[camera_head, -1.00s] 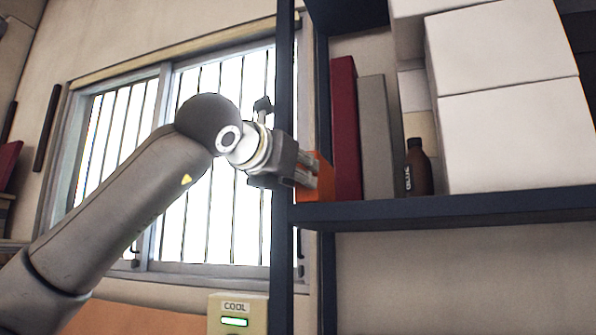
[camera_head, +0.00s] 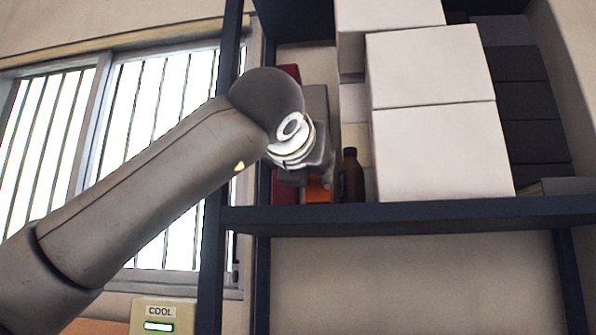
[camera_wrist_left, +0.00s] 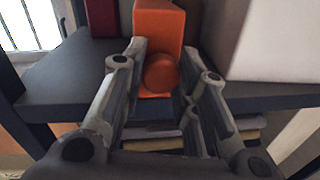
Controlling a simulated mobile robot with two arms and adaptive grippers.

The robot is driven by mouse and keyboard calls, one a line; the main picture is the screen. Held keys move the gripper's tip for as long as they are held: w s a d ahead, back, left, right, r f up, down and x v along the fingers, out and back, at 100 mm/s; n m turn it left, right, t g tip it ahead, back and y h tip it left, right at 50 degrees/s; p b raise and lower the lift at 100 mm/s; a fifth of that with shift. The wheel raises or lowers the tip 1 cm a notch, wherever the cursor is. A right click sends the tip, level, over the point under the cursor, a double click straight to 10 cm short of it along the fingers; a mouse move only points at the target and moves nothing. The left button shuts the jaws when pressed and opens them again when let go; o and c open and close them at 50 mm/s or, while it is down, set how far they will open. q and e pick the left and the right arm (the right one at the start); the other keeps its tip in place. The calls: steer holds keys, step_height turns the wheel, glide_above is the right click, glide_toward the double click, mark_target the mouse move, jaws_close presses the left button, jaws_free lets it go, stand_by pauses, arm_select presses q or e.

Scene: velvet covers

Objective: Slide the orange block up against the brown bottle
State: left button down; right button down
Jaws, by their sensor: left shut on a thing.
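The orange block (camera_head: 318,194) stands on the dark shelf, mostly hidden behind my left gripper (camera_head: 318,178) in the head view. In the left wrist view the orange block (camera_wrist_left: 158,25) is upright, with a round orange knob (camera_wrist_left: 160,73) facing me. My left fingers (camera_wrist_left: 164,52) lie on both sides of the knob and are shut on the block. The brown bottle (camera_head: 351,177) stands upright just right of the block in the head view. The gap looks small; I cannot tell whether they touch. My right gripper is not in view.
The shelf board (camera_head: 420,215) carries everything. A red book (camera_head: 283,200) and a grey upright one (camera_head: 316,105) stand at the left. Large white boxes (camera_head: 440,150) stand right of the bottle. A dark shelf post (camera_head: 225,150) rises at the left.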

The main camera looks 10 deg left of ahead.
arm_select(q)
steer(key=c, duration=1.1)
jaws_free()
steer(key=shift+s, duration=0.1)
steer(key=s+a, duration=0.2)
steer(key=s, duration=0.9)
steer(key=shift+s, duration=0.4)
